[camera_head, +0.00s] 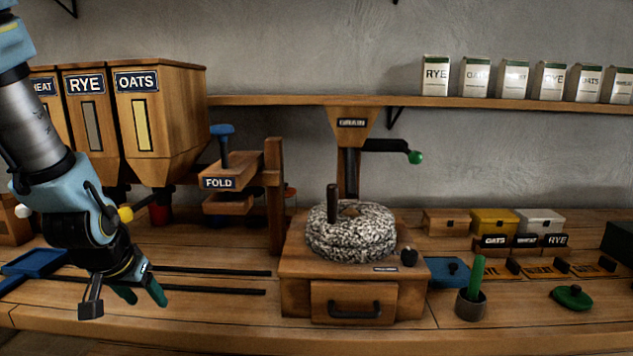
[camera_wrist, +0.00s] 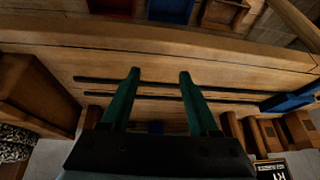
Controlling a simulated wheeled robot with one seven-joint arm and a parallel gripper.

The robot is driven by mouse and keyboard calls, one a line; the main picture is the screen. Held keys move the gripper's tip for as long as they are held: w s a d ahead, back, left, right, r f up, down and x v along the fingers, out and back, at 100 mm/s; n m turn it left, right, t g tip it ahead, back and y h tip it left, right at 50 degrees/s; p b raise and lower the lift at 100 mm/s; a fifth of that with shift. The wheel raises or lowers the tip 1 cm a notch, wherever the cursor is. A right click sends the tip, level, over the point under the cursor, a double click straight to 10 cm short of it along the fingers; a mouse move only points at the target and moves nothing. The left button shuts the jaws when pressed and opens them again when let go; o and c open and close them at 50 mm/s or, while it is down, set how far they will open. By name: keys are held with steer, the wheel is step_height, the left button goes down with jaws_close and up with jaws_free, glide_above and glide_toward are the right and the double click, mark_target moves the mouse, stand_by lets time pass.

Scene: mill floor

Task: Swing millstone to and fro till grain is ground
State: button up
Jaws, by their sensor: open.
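The speckled grey millstone (camera_head: 370,240) lies on a wooden mill box (camera_head: 297,292) in the middle of the counter. A dark upright peg handle (camera_head: 332,200) stands on its left side. A wooden grain hopper (camera_head: 352,117) is above it, with a dark lever ending in a green knob (camera_head: 415,157). The box's front drawer (camera_head: 352,310) looks shut. My gripper (camera_head: 141,293) is open and empty, low over the counter left of the mill and apart from it. Its green fingers also show in the wrist view (camera_wrist: 159,74).
Two dark rails (camera_head: 215,291) lie on the counter between my gripper and the mill. A wooden FOLD press (camera_head: 235,172) stands behind them. RYE (camera_head: 88,112) and OATS (camera_head: 150,140) bins are at the left. A cup with a green stick (camera_head: 471,305) stands right of the mill.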

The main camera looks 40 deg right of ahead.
steer(key=s+d+r+m+h, duration=0.2)
steer(key=d+h, duration=0.1)
steer(key=d, duration=0.5)
steer(key=s+d+r+m+h, duration=0.2)
steer(key=d+r+m+h, duration=0.1)
steer(key=d, duration=0.5)
steer(key=s+d+r+m+h+p, duration=0.1)
steer(key=s+d+r+m+h, duration=0.1)
steer(key=d+h, duration=0.3)
steer(key=shift+s+d+r+m+g, duration=0.1)
steer(key=shift+d+r+m+g, duration=0.1)
steer(key=shift+d, duration=0.5)
steer(key=shift+s+d+r+m+g, duration=0.1)
steer(key=shift+d+r, duration=0.05)
steer(key=shift+d, duration=0.55)
steer(key=shift+d+r+m+g, duration=0.1)
steer(key=shift+d+r, duration=0.1)
steer(key=shift+d, duration=0.5)
steer(key=s+d+r+m+g+h, duration=0.1)
steer(key=s+d+r+h, duration=0.3)
steer(key=r, duration=0.3)
steer(key=p, duration=0.3)
glide_above(341, 219)
steer(key=a, duration=0.1)
steer(key=shift+s+r, duration=0.1)
steer(key=shift+s, duration=0.05)
steer(key=shift+d, duration=0.5)
jaws_close()
